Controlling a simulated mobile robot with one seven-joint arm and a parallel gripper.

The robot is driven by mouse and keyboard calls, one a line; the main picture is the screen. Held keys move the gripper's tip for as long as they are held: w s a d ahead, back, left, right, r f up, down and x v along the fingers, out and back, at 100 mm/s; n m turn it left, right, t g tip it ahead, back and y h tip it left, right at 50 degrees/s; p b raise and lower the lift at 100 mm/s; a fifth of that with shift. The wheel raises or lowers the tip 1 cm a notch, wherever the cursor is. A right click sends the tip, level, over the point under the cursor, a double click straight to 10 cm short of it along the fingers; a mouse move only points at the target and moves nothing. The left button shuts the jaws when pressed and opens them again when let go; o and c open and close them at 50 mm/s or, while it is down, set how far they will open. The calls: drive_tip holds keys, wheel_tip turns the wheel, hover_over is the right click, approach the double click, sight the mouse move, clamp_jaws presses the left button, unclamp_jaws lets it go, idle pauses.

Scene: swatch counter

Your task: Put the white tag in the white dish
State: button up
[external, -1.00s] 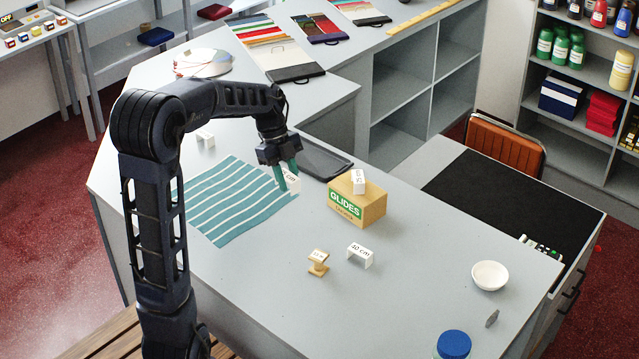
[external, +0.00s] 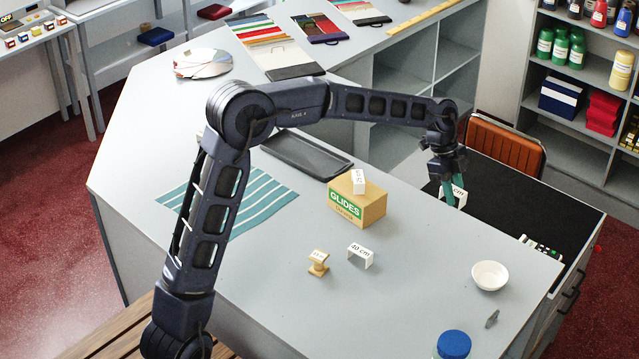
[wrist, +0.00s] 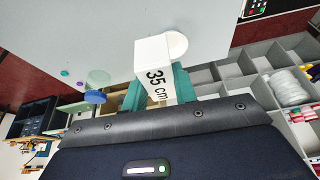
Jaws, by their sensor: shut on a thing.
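My gripper (external: 451,187) is shut on a white tag (external: 460,197) marked "35 cm". The teal fingers hold it raised near the counter's right side, with the black mat behind it in the external view. In the wrist view my gripper (wrist: 160,92) grips the same tag (wrist: 153,58), its printed face showing. The white dish (external: 490,276) is empty and sits near the counter's right edge, nearer the camera than the tag. In the wrist view the dish (wrist: 178,44) shows partly behind the tag.
A GLIDES box (external: 368,208) bears another white tag (external: 358,183). A white "40 cm" tag (external: 361,256) and a wooden piece (external: 318,263) stand on the counter. A blue-lidded jar (external: 454,344) and a small grey piece (external: 492,319) lie near the dish. The counter between is clear.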

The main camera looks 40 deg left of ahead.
hover_over(495, 284)
drive_tip(key=a, duration=0.2)
drive_tip(key=shift+n, duration=0.3)
wheel_tip(495, 284, down, 19)
drive_tip(key=shift+f, duration=0.15)
drive_tip(key=shift+f, duration=0.25)
drive_tip(key=o, duration=0.9)
drive_tip(key=shift+o, duration=0.2)
drive_tip(key=shift+r, duration=0.1)
